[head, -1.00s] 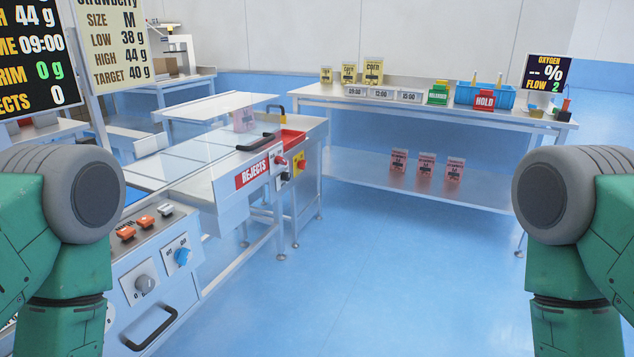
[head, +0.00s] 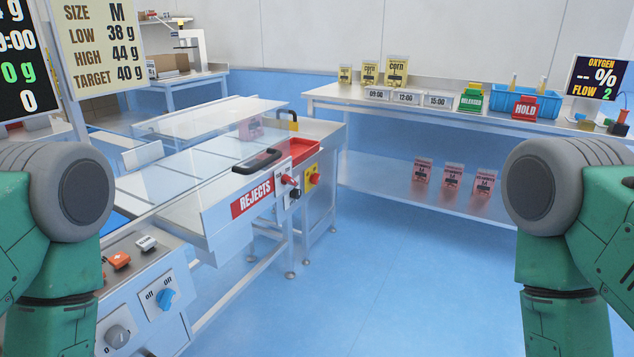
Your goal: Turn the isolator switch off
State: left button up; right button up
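A red rotary knob on a yellow plate (head: 313,177), which looks like the isolator switch, is on the end of the conveyor machine near the centre. Its exact handle angle is too small to tell. A blue knob (head: 166,298) on a white plate marked "off" and "on" is on the control panel at lower left. Both of my upper arms show at the left and right edges. Neither of my grippers is in view, and nothing of mine touches a switch.
The conveyor machine (head: 215,222) with a "REJECTS" label (head: 252,197) fills the left. A grey knob (head: 118,336) is on the near panel. A steel bench (head: 430,112) stands at the back right. The blue floor (head: 370,285) at centre is clear.

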aim_at(314, 178)
jog(key=i+l+u, duration=0.1)
jog(key=u, duration=0.5)
jog(key=i+l+u, duration=0.15)
jog(key=l, duration=0.2)
jog(key=i+l+u, duration=0.15)
jog(key=l, duration=0.25)
jog(key=i+l+u, duration=0.15)
jog(key=l, duration=0.2)
jog(key=l+u, duration=0.15)
jog(key=l, duration=0.25)
jog(key=i+l+u, duration=0.15)
jog(key=l, duration=0.3)
jog(key=i+l, duration=0.1)
jog(key=l, duration=0.55)
jog(key=i+l, duration=0.1)
jog(key=l, duration=0.55)
jog(key=i+l, duration=0.1)
jog(key=l, duration=0.5)
jog(key=i+l+u, duration=0.1)
jog(key=l, duration=0.55)
jog(key=i+l, duration=0.1)
jog(key=l, duration=0.55)
